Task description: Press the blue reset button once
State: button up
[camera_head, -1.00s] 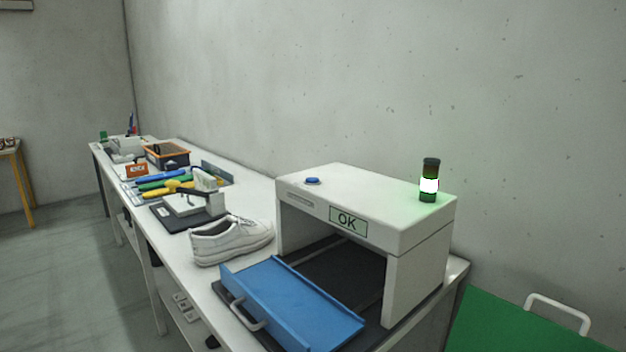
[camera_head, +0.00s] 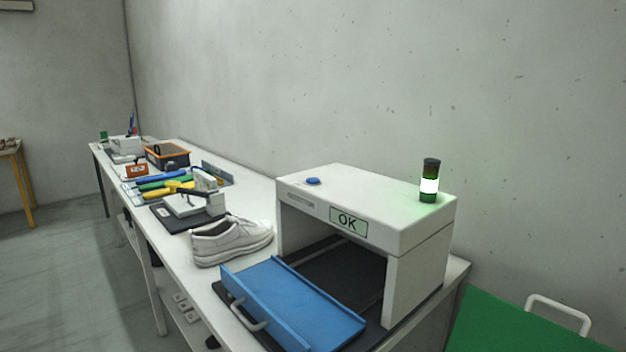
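The blue reset button (camera_head: 313,181) is a small round cap on the top of a white, arch-shaped machine (camera_head: 420,236), near its left end. The machine's front shows a panel reading "OK" (camera_head: 348,221). A signal tower (camera_head: 430,181) stands on the right of its top, with a bright whitish-green lit band. Nothing covers the button. My gripper is not in this view.
A blue tray (camera_head: 295,300) with a grey handle sticks out of the machine's opening. A white shoe (camera_head: 231,242) stands left of it. Tools and an orange-rimmed bin (camera_head: 167,156) lie farther along the white bench. A green panel (camera_head: 510,325) is at lower right.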

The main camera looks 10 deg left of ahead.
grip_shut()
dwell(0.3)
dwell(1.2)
